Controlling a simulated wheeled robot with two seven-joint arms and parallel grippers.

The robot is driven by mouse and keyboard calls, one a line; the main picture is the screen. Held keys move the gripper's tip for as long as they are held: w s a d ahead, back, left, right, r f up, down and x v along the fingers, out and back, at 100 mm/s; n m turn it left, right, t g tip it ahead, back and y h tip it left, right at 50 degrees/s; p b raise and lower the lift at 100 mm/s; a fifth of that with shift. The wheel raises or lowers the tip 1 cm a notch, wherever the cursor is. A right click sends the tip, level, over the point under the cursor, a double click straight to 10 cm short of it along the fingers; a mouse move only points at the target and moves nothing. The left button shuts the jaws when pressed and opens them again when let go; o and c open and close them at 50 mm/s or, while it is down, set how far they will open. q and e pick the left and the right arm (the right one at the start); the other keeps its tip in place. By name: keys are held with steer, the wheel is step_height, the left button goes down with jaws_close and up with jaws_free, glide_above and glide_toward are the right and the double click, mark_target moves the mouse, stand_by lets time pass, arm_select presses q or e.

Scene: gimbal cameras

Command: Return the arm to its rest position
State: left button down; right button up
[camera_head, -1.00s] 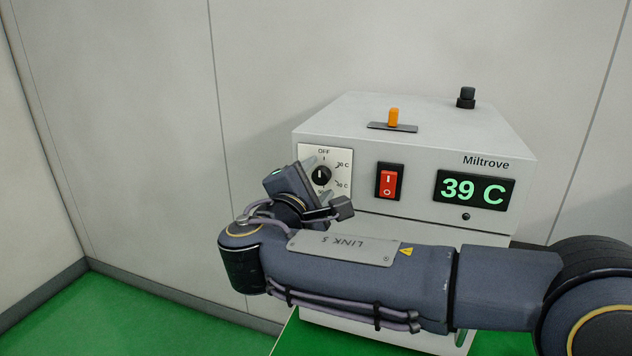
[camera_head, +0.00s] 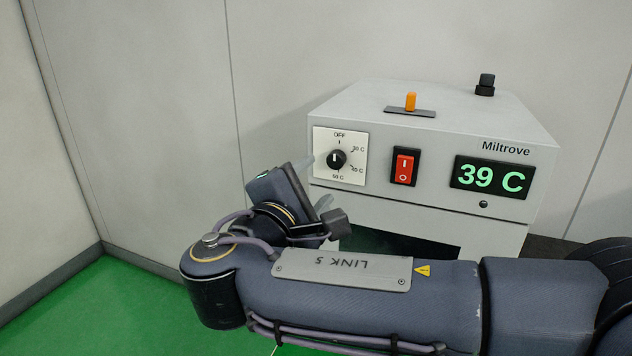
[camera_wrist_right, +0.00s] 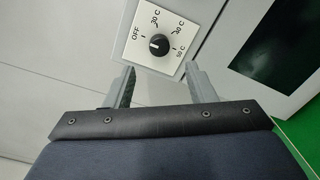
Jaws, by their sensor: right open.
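My right arm (camera_head: 330,295) reaches in from the right, in front of a light grey Miltrove box (camera_head: 430,200). My right gripper (camera_head: 318,181) is open and empty, just left of and below the box's dial plate in the head view. In the right wrist view the two grey fingers of my right gripper (camera_wrist_right: 158,76) stand apart, with the black dial knob (camera_wrist_right: 158,44) beyond their tips and no contact visible. The knob also shows in the head view (camera_head: 337,159), on a white plate with OFF and temperature marks. My left gripper is not in view.
The box has a red rocker switch (camera_head: 403,167), a display (camera_head: 493,177) reading 39 C, an orange lever (camera_head: 410,101) and a black knob (camera_head: 486,84) on top. Pale walls (camera_head: 160,120) stand behind and left. Green floor (camera_head: 110,310) at lower left is clear.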

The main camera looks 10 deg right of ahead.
steer(key=s+d+f+m+g+y+p, duration=0.1)
steer(key=s+d+f+m+g+y, duration=0.45)
steer(key=d+f, duration=1)
steer(key=s+a+f+m+g+y, duration=0.1)
steer(key=s+a+f+m+y, duration=0.1)
steer(key=s+f+m+y, duration=0.2)
steer(key=s+a+f+m+g+y+p, duration=0.1)
steer(key=s+a+f+m+g+y, duration=0.1)
steer(key=s+m, duration=0.7)
step_height(320, 180, down, 3)
steer(key=s+a+y, duration=0.1)
steer(key=s+y, duration=0.1)
steer(key=shift+s+r, duration=0.2)
steer(key=shift+s, duration=0.2)
